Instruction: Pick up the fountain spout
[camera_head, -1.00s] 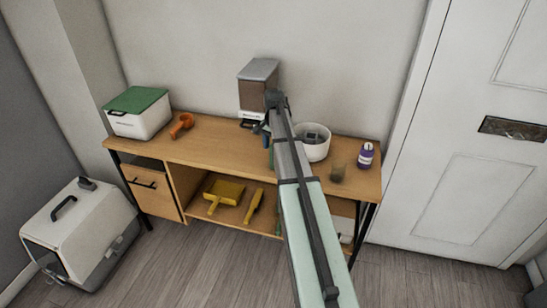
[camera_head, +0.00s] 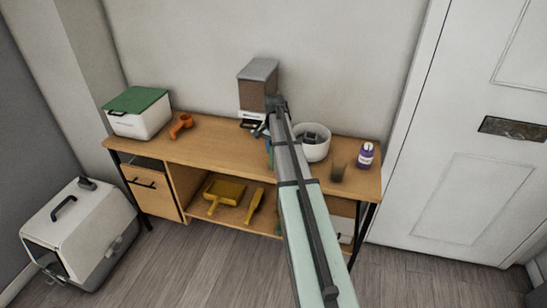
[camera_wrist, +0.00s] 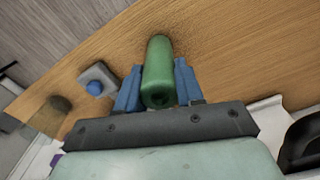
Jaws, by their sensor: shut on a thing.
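My gripper (camera_wrist: 158,80) has its two blue fingers closed on the sides of a green cylinder (camera_wrist: 159,72) with a hole in its near end. The cylinder is over the wooden desk top; I cannot tell whether its far end touches the wood. A small grey square piece with a blue dome (camera_wrist: 96,87) lies on the desk, left of the fingers in the wrist view. The frames do not show for certain which of these is the fountain spout. In the head view my arm hides most of the gripper area.
The desk's left-middle is clear.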

